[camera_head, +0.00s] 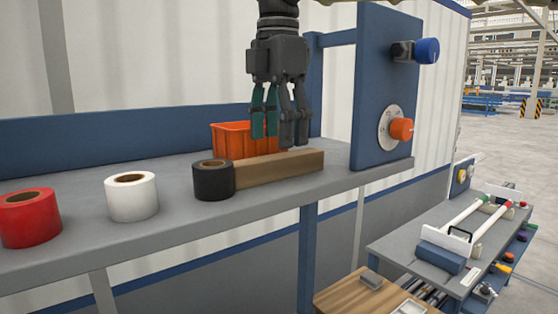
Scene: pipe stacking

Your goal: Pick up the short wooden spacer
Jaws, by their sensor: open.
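A short wooden spacer (280,167), a light brown block, lies on the grey shelf (130,232) behind and to the right of a black tape roll (213,181). The roll hides part of its left end. My gripper (275,140) points down above the spacer, with its fingers apart and nothing between them. In the picture the fingertips are just above the spacer's top edge; I cannot tell the exact gap or depth.
An orange bin (228,142) stands behind the spacer. A white tape roll (131,197) and a red tape roll (30,217) sit to the left. A blue panel (378,80) with an orange knob (401,129) and a blue knob (427,50) rises at right.

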